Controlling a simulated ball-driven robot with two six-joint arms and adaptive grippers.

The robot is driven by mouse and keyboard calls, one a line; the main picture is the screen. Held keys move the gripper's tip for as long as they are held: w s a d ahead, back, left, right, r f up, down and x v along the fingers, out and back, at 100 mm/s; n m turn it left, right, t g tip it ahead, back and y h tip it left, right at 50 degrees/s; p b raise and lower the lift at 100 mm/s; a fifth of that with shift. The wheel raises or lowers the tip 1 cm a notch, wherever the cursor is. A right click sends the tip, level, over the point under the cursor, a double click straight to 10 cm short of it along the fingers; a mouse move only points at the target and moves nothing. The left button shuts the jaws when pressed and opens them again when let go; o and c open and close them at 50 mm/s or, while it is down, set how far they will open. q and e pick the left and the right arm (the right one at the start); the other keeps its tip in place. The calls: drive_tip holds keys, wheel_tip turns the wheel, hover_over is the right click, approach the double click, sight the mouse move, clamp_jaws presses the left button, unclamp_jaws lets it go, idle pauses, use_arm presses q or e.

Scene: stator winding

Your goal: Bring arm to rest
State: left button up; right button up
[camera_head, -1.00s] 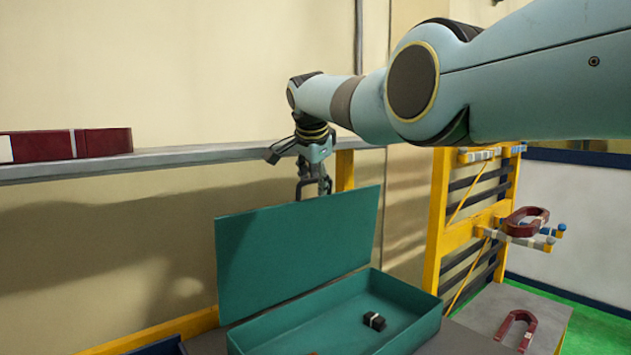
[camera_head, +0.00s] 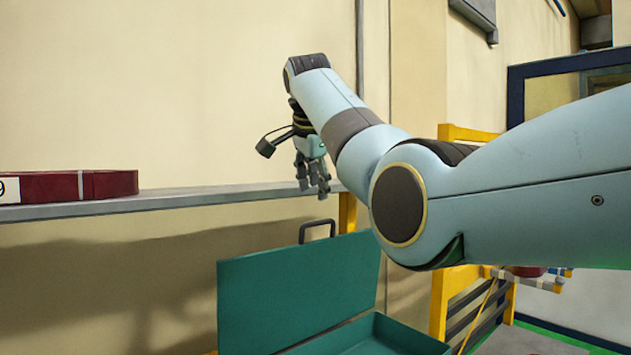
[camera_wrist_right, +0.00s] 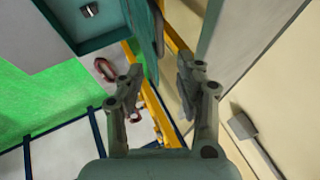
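My right arm comes in from the right in the head view. Its gripper (camera_head: 314,184) hangs in front of the grey shelf, above the green box's raised lid. In the right wrist view my right gripper (camera_wrist_right: 160,92) has its two fingers well apart, with nothing between them. The green box (camera_head: 300,292) stands below with its lid up; a dark handle (camera_head: 317,229) sits on the lid's top edge. The box also shows in the right wrist view (camera_wrist_right: 112,40), with a small dark piece (camera_wrist_right: 89,10) inside. My left gripper is not in either view.
A grey shelf (camera_head: 170,200) runs along the wall, with a dark red block (camera_head: 80,186) on its left part. A yellow rack (camera_head: 440,300) stands at the right, partly behind my arm. A red U-shaped piece (camera_wrist_right: 104,70) lies near the box in the wrist view.

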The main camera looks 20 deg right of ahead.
drive_tip(key=shift+s+r, duration=0.15)
drive_tip(key=shift+r, duration=0.15)
drive_tip(key=shift+f, duration=0.1)
